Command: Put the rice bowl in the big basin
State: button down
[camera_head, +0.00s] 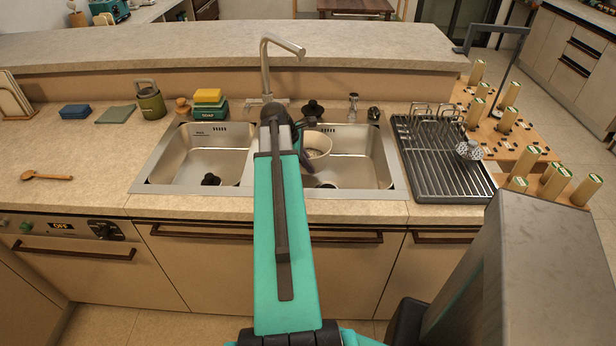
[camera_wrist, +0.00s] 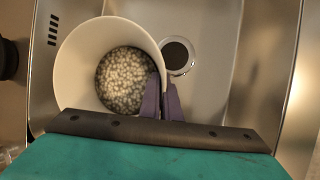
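The rice bowl (camera_head: 318,143) is white and holds small pale grains. In the head view it is at the left part of the big right-hand basin (camera_head: 365,155), partly hidden by my arm. In the wrist view the bowl (camera_wrist: 75,62) is over the metal basin floor (camera_wrist: 212,40), next to the round drain. My gripper (camera_wrist: 162,88) has its two dark fingers close together on either side of the bowl's right rim, shut on it. I cannot tell whether the bowl touches the basin floor.
The smaller basin (camera_head: 212,160) lies to the left, with the faucet (camera_head: 266,70) behind the divider. A dish rack (camera_head: 440,160) stands right of the sink. Sponges (camera_head: 208,96) sit behind the left basin. The right part of the big basin is clear.

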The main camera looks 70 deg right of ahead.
jog(key=shift+f, duration=0.9)
jog(key=shift+f+p, duration=0.4)
jog(key=shift+f, duration=1.5)
jog(key=c, duration=2)
grip_release()
jog(key=shift+f, duration=0.1)
jog(key=b+v, duration=0.1)
jog(key=v, duration=1.1)
